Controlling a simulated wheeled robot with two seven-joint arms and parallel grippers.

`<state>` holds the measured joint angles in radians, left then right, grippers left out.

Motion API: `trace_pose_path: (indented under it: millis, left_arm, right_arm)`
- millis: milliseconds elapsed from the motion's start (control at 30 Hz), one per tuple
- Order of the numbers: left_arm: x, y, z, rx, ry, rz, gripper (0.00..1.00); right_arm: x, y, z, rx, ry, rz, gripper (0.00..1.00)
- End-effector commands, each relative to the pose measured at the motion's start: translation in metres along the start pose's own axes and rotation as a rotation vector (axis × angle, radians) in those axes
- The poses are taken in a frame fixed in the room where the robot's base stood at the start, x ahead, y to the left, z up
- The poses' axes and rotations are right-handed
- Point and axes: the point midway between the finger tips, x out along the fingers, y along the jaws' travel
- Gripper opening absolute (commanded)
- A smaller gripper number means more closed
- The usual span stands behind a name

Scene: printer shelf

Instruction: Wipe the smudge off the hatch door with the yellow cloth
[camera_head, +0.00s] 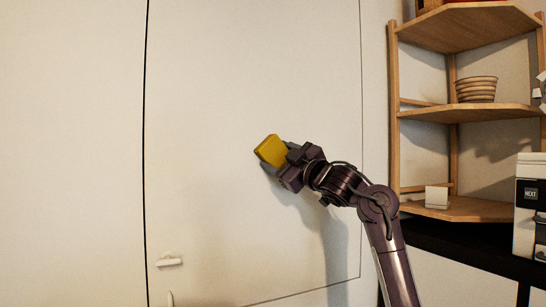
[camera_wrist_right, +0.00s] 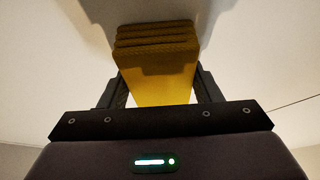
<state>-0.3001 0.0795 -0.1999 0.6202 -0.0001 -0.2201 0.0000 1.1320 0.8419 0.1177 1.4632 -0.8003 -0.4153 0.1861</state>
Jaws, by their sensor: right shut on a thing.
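The yellow cloth (camera_head: 270,150) is a folded pad held at the tip of my right gripper (camera_head: 284,160). In the right wrist view the yellow cloth (camera_wrist_right: 158,75) sits between the two dark fingers of my right gripper (camera_wrist_right: 160,90), which are shut on it. The cloth is in front of the off-white hatch door (camera_head: 220,210), near the middle of its panel; I cannot tell whether it touches the surface. No smudge can be made out on the door; the cloth and gripper cover part of it. My left gripper is not in view.
A wooden corner shelf (camera_head: 465,112) stands to the right, with stacked bowls (camera_head: 477,89) and a small white block (camera_head: 437,197). A white machine (camera_head: 531,205) stands on a dark counter (camera_head: 460,245) at the right edge. A small white handle (camera_head: 169,260) sticks out at the door's lower left.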

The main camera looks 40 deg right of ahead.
Motion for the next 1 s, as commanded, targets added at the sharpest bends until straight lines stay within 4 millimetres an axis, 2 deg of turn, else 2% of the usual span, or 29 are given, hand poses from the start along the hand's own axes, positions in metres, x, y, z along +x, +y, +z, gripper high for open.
trace_pose_path:
  millis: [200,367,1000]
  left_arm:
    - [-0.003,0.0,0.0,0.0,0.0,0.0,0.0]
    - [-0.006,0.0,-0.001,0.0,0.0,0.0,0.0]
    - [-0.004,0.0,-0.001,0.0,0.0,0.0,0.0]
  right_arm:
    - [-0.005,0.014,0.013,0.0,-0.005,-0.001,0.4]
    - [-0.004,0.016,0.014,0.0,-0.004,-0.001,0.4]
    - [0.003,-0.013,-0.011,0.001,-0.001,-0.002,0.4]
